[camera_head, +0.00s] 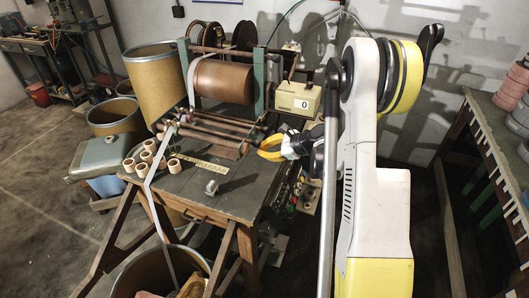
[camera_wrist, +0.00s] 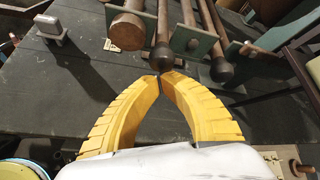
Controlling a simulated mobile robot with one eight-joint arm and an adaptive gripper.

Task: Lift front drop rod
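My gripper (camera_wrist: 161,78) has yellow ribbed fingers that curve inward, with their tips together. In the head view my gripper (camera_head: 261,149) is at the right ends of the winder's rods. In the wrist view the tips are right at the dark ball end of a thin rod (camera_wrist: 163,55); I cannot tell whether they touch it. A second ball-ended rod (camera_wrist: 219,68) is to the right, and a thicker brown roller (camera_wrist: 128,32) to the left. The rods (camera_head: 213,134) lie across the front of the machine. I cannot tell for certain which one is the front drop rod.
Grey-green end plates (camera_wrist: 188,42) stand between the rod ends. A small grey block (camera_wrist: 51,28) sits on the dark bench (camera_head: 185,195). Several tape rolls (camera_head: 148,157) and a ruler (camera_head: 203,166) are left on the bench. A cream counter box (camera_head: 298,98) stands above and right of my gripper.

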